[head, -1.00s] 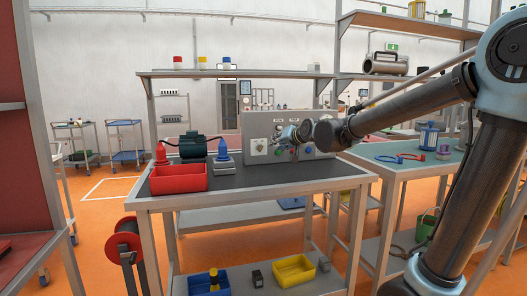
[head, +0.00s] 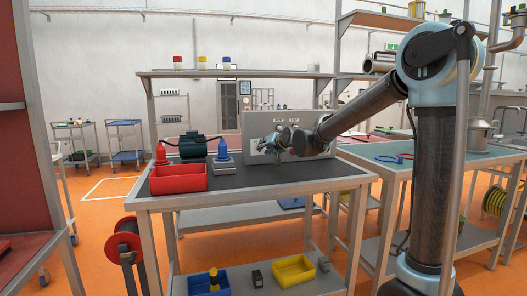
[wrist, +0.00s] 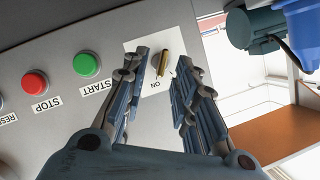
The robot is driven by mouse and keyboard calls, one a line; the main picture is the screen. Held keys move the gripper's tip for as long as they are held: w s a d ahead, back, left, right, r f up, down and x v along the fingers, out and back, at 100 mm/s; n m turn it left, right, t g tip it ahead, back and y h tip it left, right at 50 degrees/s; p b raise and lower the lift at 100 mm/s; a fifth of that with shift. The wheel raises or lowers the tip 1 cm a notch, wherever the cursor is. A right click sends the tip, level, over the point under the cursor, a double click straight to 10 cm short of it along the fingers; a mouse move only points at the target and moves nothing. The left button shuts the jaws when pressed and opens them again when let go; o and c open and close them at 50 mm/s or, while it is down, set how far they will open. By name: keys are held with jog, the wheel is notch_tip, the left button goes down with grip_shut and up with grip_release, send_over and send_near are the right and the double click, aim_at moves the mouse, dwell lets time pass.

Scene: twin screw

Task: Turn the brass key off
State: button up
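The brass key (wrist: 162,64) sits in a white plate on the grey control panel, with an "ON" label beside it in the wrist view. My gripper (wrist: 164,66) is open, its two fingers on either side of the key with gaps visible. I cannot tell how far the fingertips are from the panel. In the head view my gripper (head: 266,145) is in front of the left part of the control panel (head: 258,121) and hides the key.
A red STOP button (wrist: 35,83) and a green START button (wrist: 87,64) are on the panel beside the key. On the dark bench stand a red bin (head: 179,178), a green motor-like unit (head: 193,146) and a blue-topped item (head: 224,156), left of my gripper.

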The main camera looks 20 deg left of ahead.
jog(key=shift+x, duration=1.55)
grip_shut()
